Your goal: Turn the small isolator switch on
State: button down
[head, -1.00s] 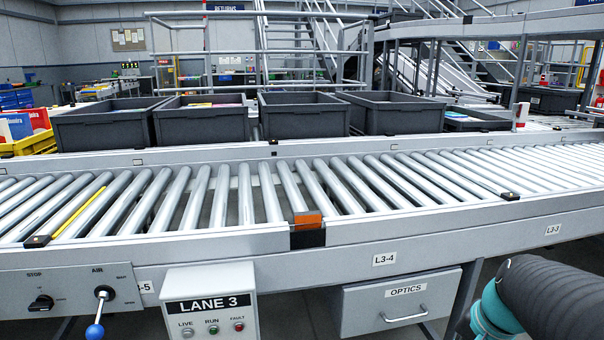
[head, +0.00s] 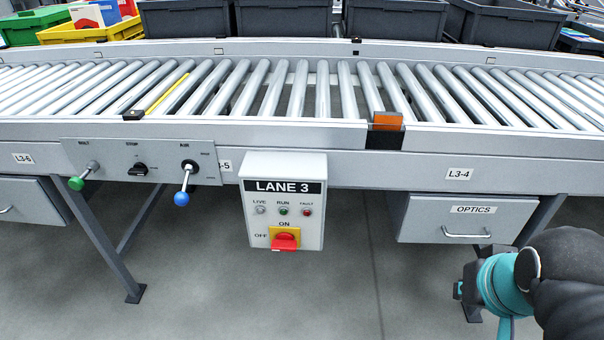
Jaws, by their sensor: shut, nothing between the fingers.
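The isolator switch (head: 285,241) is a red handle on a yellow plate, low on the front of the grey LANE 3 box (head: 311,222). ON is printed above it and OFF to its left. The red handle looks to lie sideways, in line with OFF, though it is small in the head view. LIVE, RUN and FAULT lamps sit in a row above it; I cannot tell whether any is lit. My arm shows at the lower right, well to the right of the box. My gripper's fingers are not in view.
A roller conveyor (head: 300,132) runs above the box. Left of it, a panel (head: 110,182) carries a green-knobbed lever (head: 77,183), a black STOP knob (head: 138,169) and a blue-knobbed AIR lever (head: 182,198). An OPTICS drawer (head: 470,222) lies between box and arm. Floor below is clear.

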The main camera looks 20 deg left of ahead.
aim_at(284, 240)
jog(key=u, duration=2.1)
jog(key=k, duration=1.05)
jog(key=z, duration=1.6)
